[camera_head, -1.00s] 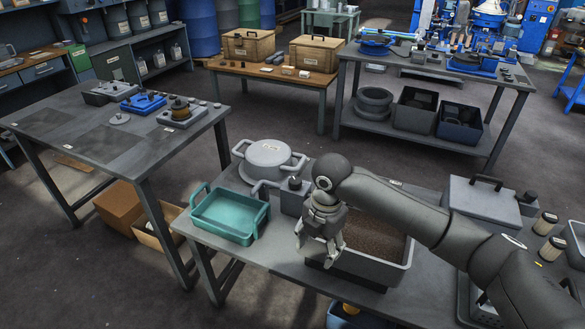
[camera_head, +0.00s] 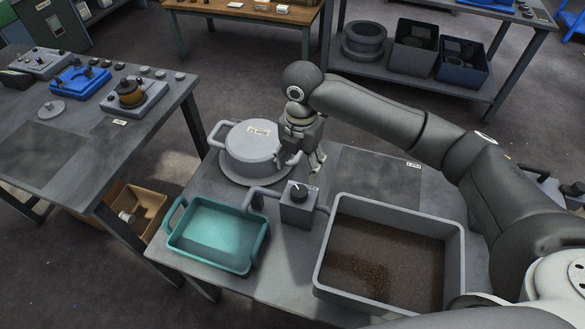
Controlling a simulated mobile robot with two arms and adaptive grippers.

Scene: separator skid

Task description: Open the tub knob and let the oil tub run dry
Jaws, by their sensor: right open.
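A grey valve box (camera_head: 299,212) stands on the near table, with a dark round tub knob (camera_head: 299,190) on top that bears a light mark. Pipes run from the box towards the teal tray (camera_head: 213,235) on the left and the grey tub (camera_head: 464,250) on the right. The tub holds dark brown, grainy-looking contents (camera_head: 385,265). The teal tray looks empty. My right gripper (camera_head: 301,164) is open and empty, pointing down just behind and above the knob, apart from it as far as I can see. My left gripper is not in view.
A lidded grey pot (camera_head: 252,150) stands behind the teal tray, close to the left of my right gripper. Another table (camera_head: 85,160) at left carries small devices. My right arm spans the space above the tub's far side. Bare tabletop lies behind the tub.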

